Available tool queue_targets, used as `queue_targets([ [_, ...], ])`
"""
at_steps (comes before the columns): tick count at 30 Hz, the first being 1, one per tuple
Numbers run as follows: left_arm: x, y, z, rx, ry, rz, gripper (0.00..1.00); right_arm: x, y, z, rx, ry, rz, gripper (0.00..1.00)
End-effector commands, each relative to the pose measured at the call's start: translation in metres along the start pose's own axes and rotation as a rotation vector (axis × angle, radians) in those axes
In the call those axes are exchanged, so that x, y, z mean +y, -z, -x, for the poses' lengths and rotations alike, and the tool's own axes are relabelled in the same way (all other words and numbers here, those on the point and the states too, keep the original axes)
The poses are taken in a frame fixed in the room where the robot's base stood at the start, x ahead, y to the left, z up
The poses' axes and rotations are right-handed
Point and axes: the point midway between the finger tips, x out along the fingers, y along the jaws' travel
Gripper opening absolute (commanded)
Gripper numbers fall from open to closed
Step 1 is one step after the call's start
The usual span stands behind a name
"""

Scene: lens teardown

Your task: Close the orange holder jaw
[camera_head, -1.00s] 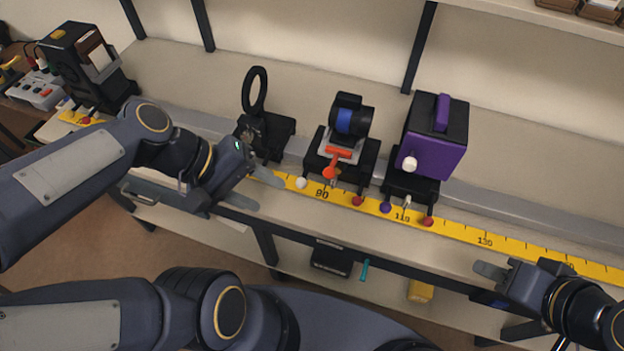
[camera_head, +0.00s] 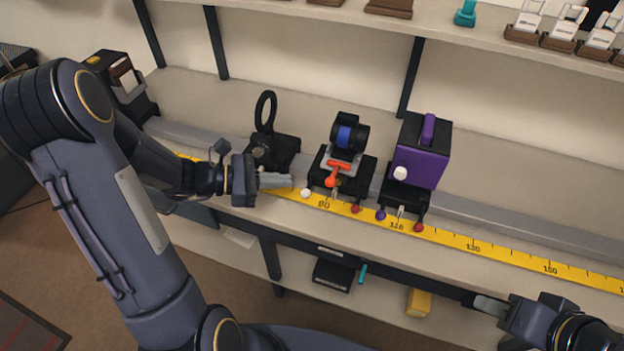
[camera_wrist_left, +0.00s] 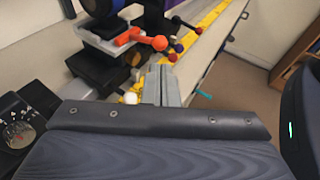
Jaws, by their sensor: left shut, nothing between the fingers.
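The orange holder jaw (camera_head: 338,168) is on the front of the middle carriage, under a black lens (camera_head: 349,134) with a blue band. Its orange lever ends in a ball and shows in the left wrist view (camera_wrist_left: 159,43). The frames do not clearly show how far the jaw is open. My left gripper (camera_head: 284,181) is shut and empty, apart from the orange part and to its left. Its fingers also show in the left wrist view (camera_wrist_left: 161,86), pointing toward the carriage. My right gripper (camera_head: 486,305) is at the lower right, away from the carriages; its finger gap is unclear.
A black ring holder (camera_head: 265,112) stands left of the middle carriage and a purple box (camera_head: 420,160) stands right of it. A white ball knob (camera_head: 306,193) is near my left fingertips. A yellow scale (camera_head: 450,240) runs along the bench front.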

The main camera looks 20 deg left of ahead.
Motion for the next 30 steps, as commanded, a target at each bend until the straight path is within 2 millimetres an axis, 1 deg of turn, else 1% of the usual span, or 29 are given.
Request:
queue_targets([
  [1,-0.002,-0.001,-0.013,0.0,0.007,0.001,0.0,-0.001,0.001,0.002,0.0,0.0,0.0,0.36],
  [6,-0.002,-0.001,-0.046,0.001,0.006,0.001,0.0,-0.003,0.003,0.006,0.0,0.0,0.0,0.36],
  [9,-0.002,-0.001,-0.06,0.001,0.005,0.0,0.0,-0.004,0.004,0.008,0.0,0.0,0.0,0.36],
  [12,-0.001,-0.001,-0.07,0.001,0.002,-0.002,0.0,-0.004,0.004,0.009,0.0,0.0,0.0,0.36],
  [16,-0.001,-0.001,-0.076,0.001,0.001,-0.003,0.0,-0.004,0.005,0.009,0.0,0.0,0.0,0.36],
  [26,0.0,0.0,-0.077,0.001,0.0,-0.003,0.0,-0.004,0.004,0.009,0.0,0.0,0.0,0.36],
  [29,0.009,0.0,-0.082,0.001,0.001,-0.007,0.0,-0.003,0.004,0.007,0.0,0.0,0.0,0.36],
  [30,0.014,-0.001,-0.085,0.001,0.002,-0.007,0.0,-0.003,0.003,0.006,0.0,0.0,0.0,0.36],
])
